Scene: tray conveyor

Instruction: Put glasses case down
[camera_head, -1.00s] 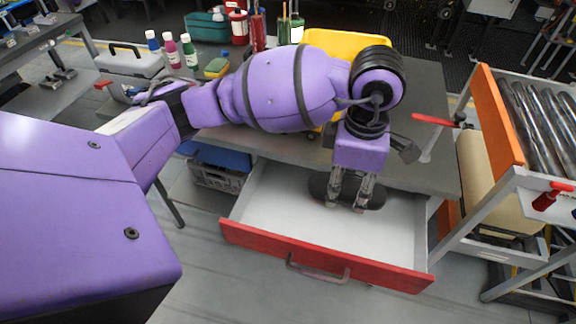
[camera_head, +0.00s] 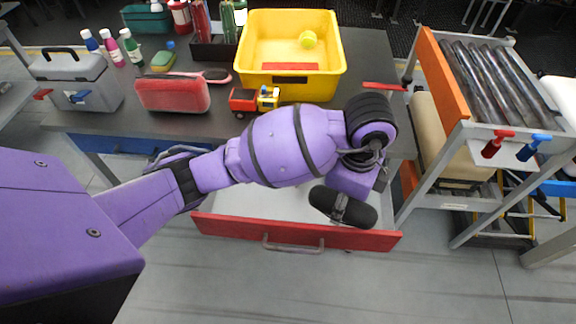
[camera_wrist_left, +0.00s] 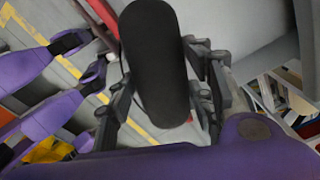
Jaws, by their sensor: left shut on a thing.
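The glasses case is a black, rounded, elongated thing (camera_head: 362,212). My left gripper (camera_head: 341,204) is shut around its middle. In the head view the case overlaps the right part of the red front of the open drawer (camera_head: 225,226), and appears raised above it. In the left wrist view the case (camera_wrist_left: 153,50) lies lengthwise between the fingers of my left gripper (camera_wrist_left: 160,88), with floor visible beyond it. My left arm hides part of the drawer's pale inside. My right gripper is not seen.
The grey tabletop (camera_head: 385,65) above the drawer holds a yellow bin (camera_head: 248,60), a red case (camera_head: 172,95), a toy truck (camera_head: 243,102), a toolbox (camera_head: 65,70) and several bottles. A roller conveyor (camera_head: 432,85) stands at the right.

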